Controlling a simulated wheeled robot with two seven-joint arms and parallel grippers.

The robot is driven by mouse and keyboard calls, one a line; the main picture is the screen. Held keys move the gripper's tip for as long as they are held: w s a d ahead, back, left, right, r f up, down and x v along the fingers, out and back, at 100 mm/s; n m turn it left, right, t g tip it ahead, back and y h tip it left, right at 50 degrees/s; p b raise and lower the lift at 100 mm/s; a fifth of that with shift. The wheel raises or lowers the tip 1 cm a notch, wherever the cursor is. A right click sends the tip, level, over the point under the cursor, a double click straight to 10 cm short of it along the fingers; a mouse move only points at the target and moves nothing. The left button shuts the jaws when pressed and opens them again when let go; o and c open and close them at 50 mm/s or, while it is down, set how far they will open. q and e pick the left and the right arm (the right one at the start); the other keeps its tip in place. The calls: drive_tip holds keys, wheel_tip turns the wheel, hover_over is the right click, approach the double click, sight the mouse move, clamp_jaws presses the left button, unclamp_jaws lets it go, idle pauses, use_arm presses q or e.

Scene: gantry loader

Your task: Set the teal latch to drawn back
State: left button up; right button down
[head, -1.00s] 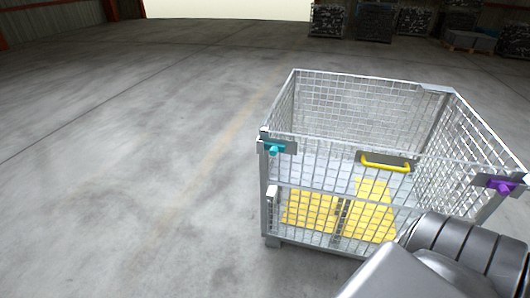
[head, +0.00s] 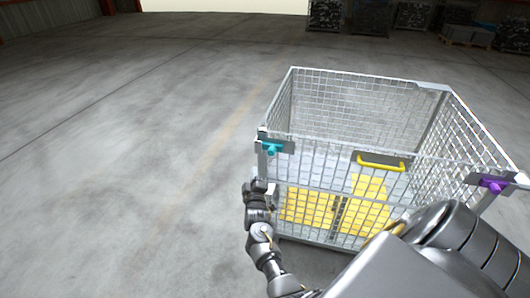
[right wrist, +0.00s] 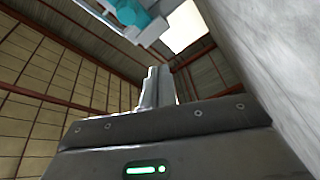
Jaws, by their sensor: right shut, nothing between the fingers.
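The teal latch (head: 272,149) sits on a grey plate at the near left top corner of a wire mesh cage (head: 330,150). It also shows blurred at the top of the right wrist view (right wrist: 128,12). My right gripper (head: 259,183) is below the latch, beside the cage's near left post, apart from the latch. Its fingers point upward and are shut on nothing; they also show in the right wrist view (right wrist: 158,88). The exact set of the latch bolt is too small to tell. My left gripper is not in view.
A yellow handle (head: 381,165) is on the cage's front panel and a purple latch (head: 493,185) on its right corner. Yellow items (head: 310,205) lie inside the cage. The floor to the left is clear; stacked pallets (head: 370,18) stand far back.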

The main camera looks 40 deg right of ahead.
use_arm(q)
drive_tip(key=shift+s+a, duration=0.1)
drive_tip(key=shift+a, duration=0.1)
use_arm(e)
drive_tip(key=r, duration=0.1)
drive_tip(key=d+r+h, duration=0.1)
drive_tip(key=shift+d+r, duration=0.1)
drive_tip(key=shift+r, duration=0.2)
